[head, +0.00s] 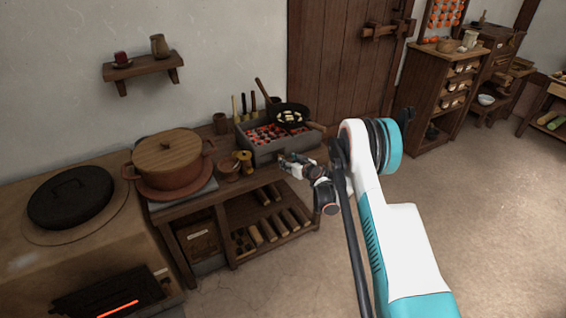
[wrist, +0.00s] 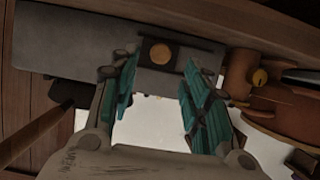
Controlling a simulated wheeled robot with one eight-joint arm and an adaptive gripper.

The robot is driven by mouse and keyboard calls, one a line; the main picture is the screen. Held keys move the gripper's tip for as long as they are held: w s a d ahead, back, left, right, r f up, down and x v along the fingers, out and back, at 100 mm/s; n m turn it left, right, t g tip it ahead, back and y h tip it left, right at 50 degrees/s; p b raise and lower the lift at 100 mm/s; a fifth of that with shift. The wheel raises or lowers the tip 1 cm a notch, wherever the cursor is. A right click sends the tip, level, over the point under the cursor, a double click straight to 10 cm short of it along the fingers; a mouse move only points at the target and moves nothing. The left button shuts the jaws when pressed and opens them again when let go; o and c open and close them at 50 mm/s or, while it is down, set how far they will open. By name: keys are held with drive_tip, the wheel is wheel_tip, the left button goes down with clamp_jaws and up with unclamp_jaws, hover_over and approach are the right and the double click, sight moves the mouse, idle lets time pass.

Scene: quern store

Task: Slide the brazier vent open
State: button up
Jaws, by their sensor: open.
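The brazier (head: 266,152) is a grey trough with glowing coals on the wooden bench in the head view. In the wrist view its grey side (wrist: 90,45) runs across the top. A round tan knob (wrist: 160,53) sits on a dark sliding strip, the vent (wrist: 178,49), on that side. My gripper (wrist: 157,80) is open, with teal finger pads either side of the knob's line and the knob just beyond the tips. Nothing is between the fingers. In the head view my gripper (head: 285,163) is at the brazier's front, and the vent is hidden behind it.
A lidded clay pot (head: 170,160) stands left on the bench. A small brass-coloured jar (head: 243,162) and a bowl (head: 228,170) stand close left of my gripper. The floor at right is clear.

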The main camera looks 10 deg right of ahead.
drive_tip(key=b+x, duration=0.1)
drive_tip(key=x, duration=0.5)
drive_tip(key=shift+w+b, duration=0.1)
drive_tip(key=shift+b, duration=0.25)
clamp_jaws()
drive_tip(key=shift+a, duration=0.1)
